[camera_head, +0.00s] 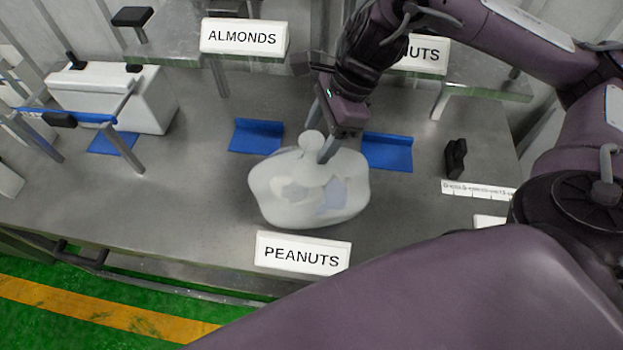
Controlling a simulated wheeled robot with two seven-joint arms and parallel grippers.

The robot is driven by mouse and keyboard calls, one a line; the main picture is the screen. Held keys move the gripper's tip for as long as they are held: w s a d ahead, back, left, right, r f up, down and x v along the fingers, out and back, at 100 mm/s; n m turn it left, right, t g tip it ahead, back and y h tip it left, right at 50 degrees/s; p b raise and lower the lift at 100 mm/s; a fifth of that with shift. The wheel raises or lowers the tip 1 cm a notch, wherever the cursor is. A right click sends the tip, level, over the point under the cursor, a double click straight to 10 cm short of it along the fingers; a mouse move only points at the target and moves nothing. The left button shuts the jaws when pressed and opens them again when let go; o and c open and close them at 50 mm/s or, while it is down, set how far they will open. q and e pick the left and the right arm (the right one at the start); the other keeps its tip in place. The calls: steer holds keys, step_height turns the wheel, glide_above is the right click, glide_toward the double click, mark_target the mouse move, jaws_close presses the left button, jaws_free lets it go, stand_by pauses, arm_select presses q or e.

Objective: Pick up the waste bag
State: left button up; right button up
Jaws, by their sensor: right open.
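The waste bag (290,198) is whitish and translucent, with a knotted top (311,141). It rests on the grey metal table behind the PEANUTS sign. My right gripper (322,140) is above the bag's top, pointing down. Its fingers are apart, one on each side of the knot in the picture. I cannot tell whether the fingers touch the bag. The bag's lower part is in full view. My left gripper is not in view.
A PEANUTS sign (303,253) stands in front of the bag. Blue holders (256,135) and (387,152) lie behind it. An ALMONDS sign (244,37) sits on a raised shelf. A white box (110,97) stands at left. The table's left front (150,215) is clear.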

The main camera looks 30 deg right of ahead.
mark_target(312, 175)
steer(key=x, duration=0.5)
steer(key=shift+w+d, duration=0.3)
jaws_close()
steer(key=shift+w+r, duration=0.1)
stand_by(0.4)
